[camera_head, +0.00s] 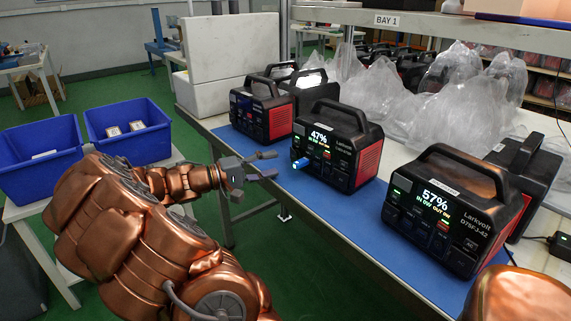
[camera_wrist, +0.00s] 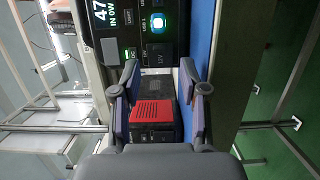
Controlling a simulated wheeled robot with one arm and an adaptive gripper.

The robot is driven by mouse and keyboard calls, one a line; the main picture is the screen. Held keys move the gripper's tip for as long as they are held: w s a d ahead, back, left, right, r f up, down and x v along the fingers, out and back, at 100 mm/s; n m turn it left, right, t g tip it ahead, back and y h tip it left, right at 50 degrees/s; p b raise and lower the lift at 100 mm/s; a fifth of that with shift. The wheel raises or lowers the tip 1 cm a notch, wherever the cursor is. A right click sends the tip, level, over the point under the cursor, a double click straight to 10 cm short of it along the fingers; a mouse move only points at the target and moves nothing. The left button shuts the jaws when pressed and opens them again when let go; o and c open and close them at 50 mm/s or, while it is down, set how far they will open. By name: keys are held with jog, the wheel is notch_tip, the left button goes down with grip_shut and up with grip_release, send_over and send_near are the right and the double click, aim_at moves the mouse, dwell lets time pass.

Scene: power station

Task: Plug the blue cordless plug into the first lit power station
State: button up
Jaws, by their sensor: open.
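A black power station with red sides and a lit 47% display (camera_head: 340,158) stands mid-mat; part of its front shows in the wrist view (camera_wrist: 115,40). The small blue plug (camera_head: 300,163) sticks out from its lower-left front. In the wrist view the plug (camera_wrist: 158,23) is seen end-on with a bright glow at a front socket. A lit 57% station (camera_head: 450,225) stands at right. My gripper (camera_head: 268,165) is open and empty, left of the plug and apart from it. Its spread fingers (camera_wrist: 158,72) show in the wrist view, below the plug.
Another red-sided station (camera_head: 277,120) with no clear display reading stands further left. The blue mat (camera_head: 315,200) runs along the table edge. Clear plastic bags (camera_head: 440,100) lie behind. Two blue bins (camera_head: 125,115) stand at left.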

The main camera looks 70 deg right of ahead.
jog(key=shift+x, duration=2.45)
jog(key=shift+c, duration=0.3)
grip_shut()
